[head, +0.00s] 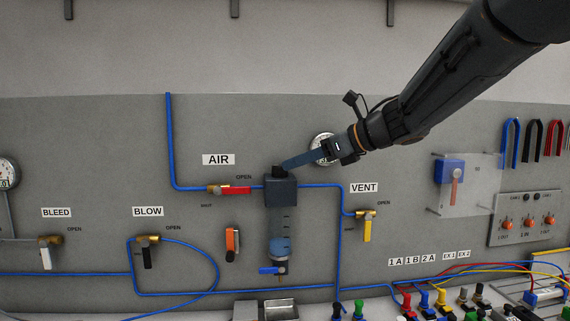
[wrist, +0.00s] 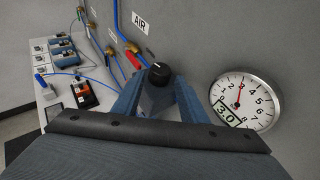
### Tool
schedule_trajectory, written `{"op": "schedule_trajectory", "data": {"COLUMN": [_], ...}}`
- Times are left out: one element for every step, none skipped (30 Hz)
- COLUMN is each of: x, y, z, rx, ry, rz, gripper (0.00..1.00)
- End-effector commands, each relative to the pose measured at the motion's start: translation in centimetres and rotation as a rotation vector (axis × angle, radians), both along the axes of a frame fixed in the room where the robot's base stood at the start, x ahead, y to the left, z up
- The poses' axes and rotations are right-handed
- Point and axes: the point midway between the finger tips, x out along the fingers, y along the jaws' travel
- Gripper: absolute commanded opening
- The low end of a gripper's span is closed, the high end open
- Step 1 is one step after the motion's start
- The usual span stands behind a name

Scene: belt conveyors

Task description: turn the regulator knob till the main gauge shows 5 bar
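The regulator (head: 281,192) is a dark block with a clear bowl below, mounted on the grey panel. Its black knob (wrist: 158,73) is on top, with a white mark. My gripper (wrist: 159,80) has its two blue-grey fingers spread, one on each side of the knob, with small gaps showing. In the head view my gripper (head: 285,166) reaches the knob (head: 278,169) from the upper right. The round white main gauge (wrist: 243,102) has its red needle near 3 and a readout of 3.0. In the head view the gauge (head: 318,149) is partly hidden behind my gripper.
A red-handled AIR valve (head: 234,190) sits left of the regulator, and a yellow-handled VENT valve (head: 367,228) to the right. Blue tubes run along the panel. Another gauge (head: 8,173) is at the far left edge. A clear guard plate (head: 470,185) stands out at right.

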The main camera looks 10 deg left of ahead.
Motion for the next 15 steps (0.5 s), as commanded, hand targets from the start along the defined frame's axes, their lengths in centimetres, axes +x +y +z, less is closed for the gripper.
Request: {"op": "schedule_trajectory", "data": {"x": [0.3, 0.5, 0.7, 0.9, 1.1, 1.3, 1.5, 1.6, 1.7, 1.8, 1.9, 2.0, 2.0, 2.0, 2.0], "y": [0.9, 1.2, 1.7, 2.1, 2.4, 2.8, 3.0, 3.2, 3.5, 3.7, 3.8, 3.9, 4.0, 4.0, 4.0], "z": [-0.2, -0.4, -0.6, -0.8, -0.9, -1.1, -1.2, -1.3, -1.5, -1.6, -1.7, -1.7, -1.7, -1.8, -1.8], "rx": [0.001, 0.001, 0.000, 0.001, 0.002, 0.003, 0.002, 0.002, 0.002, 0.002, 0.002, 0.003, 0.003, 0.003, 0.003], "ry": [0.003, 0.003, 0.003, 0.004, 0.004, 0.004, 0.002, 0.001, 0.001, 0.002, 0.002, 0.003, 0.002, 0.002, 0.002], "rz": [0.003, 0.003, 0.001, 0.001, 0.001, 0.000, 0.000, -0.001, -0.001, -0.001, -0.001, -0.001, -0.002, -0.002, -0.002], "gripper": [0.39, 0.39, 0.39, 0.39, 0.39, 0.39, 0.39, 0.39, 0.39, 0.39, 0.39, 0.39, 0.39, 0.39, 0.39]}}
